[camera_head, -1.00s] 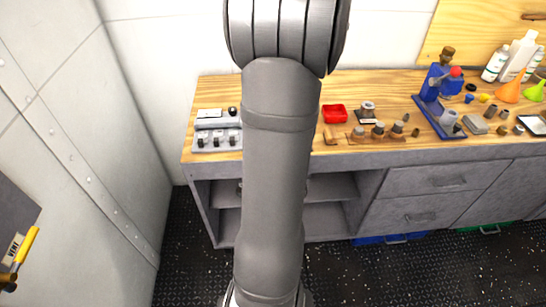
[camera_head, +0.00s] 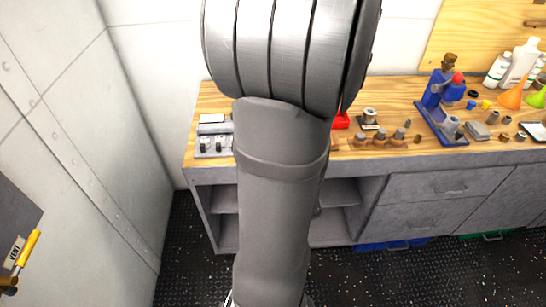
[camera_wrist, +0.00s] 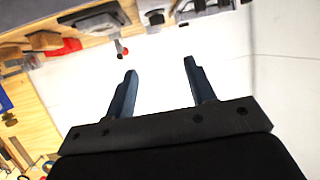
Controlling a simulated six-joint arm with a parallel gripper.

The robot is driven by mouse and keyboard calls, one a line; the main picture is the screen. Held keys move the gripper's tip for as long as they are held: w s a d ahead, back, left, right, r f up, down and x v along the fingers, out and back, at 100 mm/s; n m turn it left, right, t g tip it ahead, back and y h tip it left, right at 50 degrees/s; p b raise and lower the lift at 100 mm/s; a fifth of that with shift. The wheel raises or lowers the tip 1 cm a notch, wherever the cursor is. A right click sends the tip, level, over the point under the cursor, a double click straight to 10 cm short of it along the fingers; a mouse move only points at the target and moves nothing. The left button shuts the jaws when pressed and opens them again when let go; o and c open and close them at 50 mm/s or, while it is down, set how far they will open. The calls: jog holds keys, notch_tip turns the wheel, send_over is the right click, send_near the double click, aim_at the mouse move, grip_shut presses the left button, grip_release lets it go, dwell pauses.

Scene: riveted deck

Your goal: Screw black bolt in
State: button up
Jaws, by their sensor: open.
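I cannot pick out a black bolt with certainty in either view. My gripper (camera_wrist: 159,66) is open in the wrist view, with nothing between its two dark fingers. Pale wall shows behind the fingers, and the bench things show beyond them along the top edge. A grey block with several small fittings (camera_head: 213,143) stands at the bench's left end in the head view. My arm hides part of the bench beside it. My gripper is not visible in the head view.
The wooden bench (camera_head: 385,93) holds a red tray (camera_head: 341,121), partly hidden, a row of brown-based fittings (camera_head: 380,139) and a blue press-like stand (camera_head: 436,105). Bottles (camera_head: 520,60) and funnels stand at the right. Open shelves (camera_head: 340,192) and drawers are below.

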jog(key=w+d+r+n+g+y, duration=0.1)
jog(key=w+d+r+n+y, duration=0.1)
jog(key=w+n+y, duration=0.3)
jog(key=w+d+r+n+y, duration=0.1)
jog(key=w+d+r+y, duration=0.1)
jog(key=w, duration=0.4)
jog(key=d+f+n+g+y, duration=0.3)
jog(key=d+f+n+g, duration=0.25)
jog(key=d+g, duration=0.35)
jog(key=shift+t, duration=0.6)
jog(key=x, duration=1.6)
jog(key=shift+s+a+r, duration=0.1)
jog(key=shift+a+r, duration=0.25)
jog(key=c, duration=1)
jog(key=shift+t, duration=0.3)
